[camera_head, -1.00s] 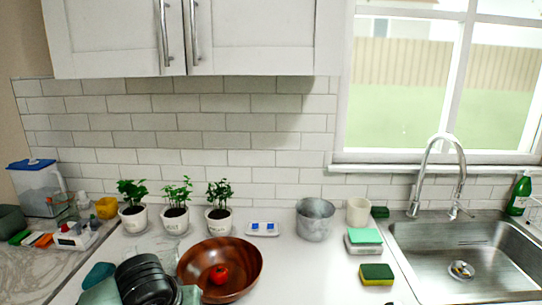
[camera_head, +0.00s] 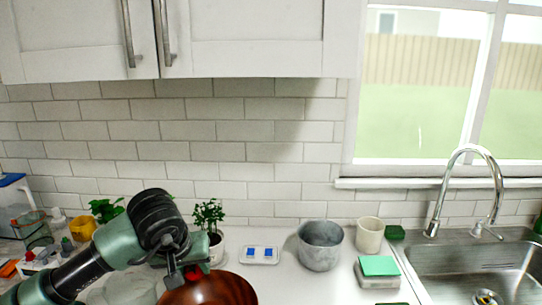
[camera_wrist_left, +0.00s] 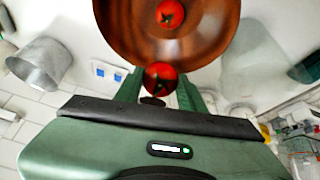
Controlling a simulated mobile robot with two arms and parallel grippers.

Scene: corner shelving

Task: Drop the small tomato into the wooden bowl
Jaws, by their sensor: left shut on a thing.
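The wooden bowl (camera_head: 225,292) is reddish brown and stands on the white counter, cut by the bottom edge of the head view. The left wrist view shows its inside (camera_wrist_left: 128,35), with one red tomato (camera_wrist_left: 170,14) lying in it. My left gripper (camera_wrist_left: 160,88) is shut on a second small red tomato (camera_wrist_left: 160,72), between its green fingers near the bowl's rim. In the head view my left gripper (camera_head: 188,276) is at the bowl's far left side, and a bit of red tomato (camera_head: 205,268) shows beside it. My right gripper is not in view.
A potted plant (camera_head: 209,218) stands behind the bowl. A small white device (camera_head: 259,255), a metal pot (camera_head: 320,246), a cream cup (camera_head: 369,235) and a green-topped sponge stack (camera_head: 379,268) stand to the right, before the sink (camera_head: 440,270).

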